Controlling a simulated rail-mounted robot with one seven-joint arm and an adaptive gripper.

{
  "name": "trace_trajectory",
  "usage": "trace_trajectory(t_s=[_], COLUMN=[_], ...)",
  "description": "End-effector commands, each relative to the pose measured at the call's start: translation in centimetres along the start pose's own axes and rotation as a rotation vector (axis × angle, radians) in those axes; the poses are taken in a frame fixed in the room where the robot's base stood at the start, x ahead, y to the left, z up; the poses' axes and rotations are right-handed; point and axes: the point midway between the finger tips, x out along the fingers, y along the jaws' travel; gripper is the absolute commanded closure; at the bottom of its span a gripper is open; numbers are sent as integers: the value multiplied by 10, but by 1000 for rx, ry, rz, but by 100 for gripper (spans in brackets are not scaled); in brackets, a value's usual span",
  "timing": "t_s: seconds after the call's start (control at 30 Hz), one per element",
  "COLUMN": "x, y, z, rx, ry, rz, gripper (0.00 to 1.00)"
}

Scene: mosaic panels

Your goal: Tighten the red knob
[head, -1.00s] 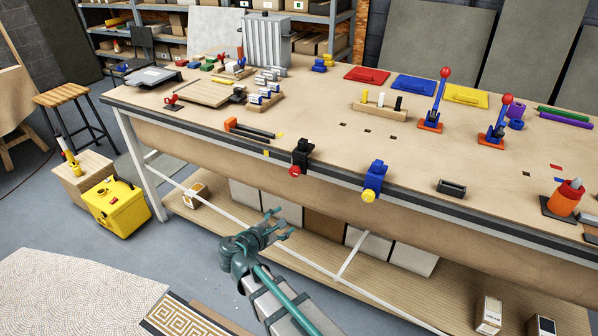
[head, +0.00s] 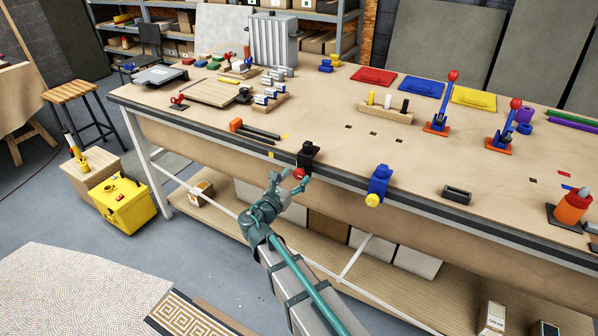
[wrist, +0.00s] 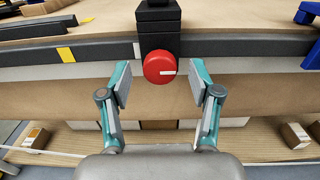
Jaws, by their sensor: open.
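The red knob (wrist: 159,67) is a round disc with a white mark pointing right. It sits on the front of a black clamp (wrist: 158,20) fixed to the bench edge. In the head view the red knob (head: 299,174) shows below the black clamp (head: 308,155). My gripper (wrist: 161,84) is open, with one teal finger on each side of the knob's lower part and a gap on both sides. In the head view my gripper (head: 289,183) is at the knob, in front of the bench edge.
A blue clamp (head: 379,180) with a yellow knob (head: 373,200) is on the bench edge to the right. An orange-ended tool (head: 236,125) lies on the bench to the left. The lower shelf (head: 420,288) holds boxes and panels below my gripper.

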Motion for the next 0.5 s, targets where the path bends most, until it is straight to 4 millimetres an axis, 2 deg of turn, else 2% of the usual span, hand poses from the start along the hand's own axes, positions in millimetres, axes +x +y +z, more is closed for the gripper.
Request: trace_trajectory(t_s=[0.03, 0.2, 0.5], x=[9, 25, 30], y=[1, 1, 0], z=[1, 0, 0], rx=[0, 1, 2], ry=[0, 0, 1], rz=[-1, -1, 1], gripper=[37, 37, 37])
